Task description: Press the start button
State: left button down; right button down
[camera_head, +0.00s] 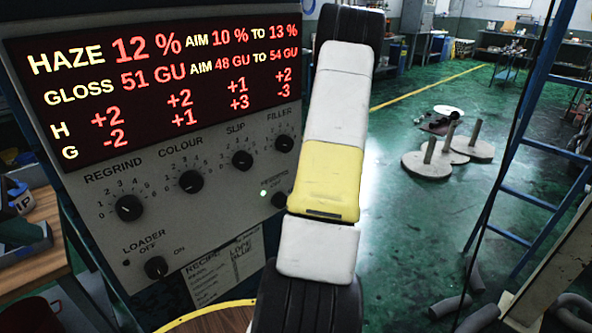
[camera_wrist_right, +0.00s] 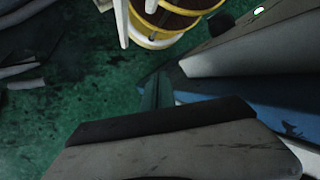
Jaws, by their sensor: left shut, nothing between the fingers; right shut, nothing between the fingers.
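The grey control panel (camera_head: 85,195) fills the left of the head view. I cannot make out a button marked start there. It has a red-lettered display (camera_head: 150,75), a row of knobs, a loader switch (camera_head: 156,267) and another dark knob (camera_head: 280,200) beside a small green light (camera_head: 263,193). A white, yellow and black arm of mine crosses in front of the panel's right edge and hides what lies behind. I cannot make out my left gripper's fingertips. In the right wrist view, my right gripper (camera_wrist_right: 170,140) is a grey shape along the bottom, shut and empty.
A yellow-rimmed drum (camera_head: 210,315) stands below the panel and also shows in the right wrist view (camera_wrist_right: 160,40). A blue ladder-like frame (camera_head: 520,150) stands at the right.

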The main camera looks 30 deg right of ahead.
jog(key=shift+m+g, duration=0.4)
jog(key=shift+m, duration=0.1)
jog(key=s, duration=0.2)
jog(key=s+a, duration=0.1)
jog(key=s, duration=0.1)
jog(key=shift+s, duration=0.2)
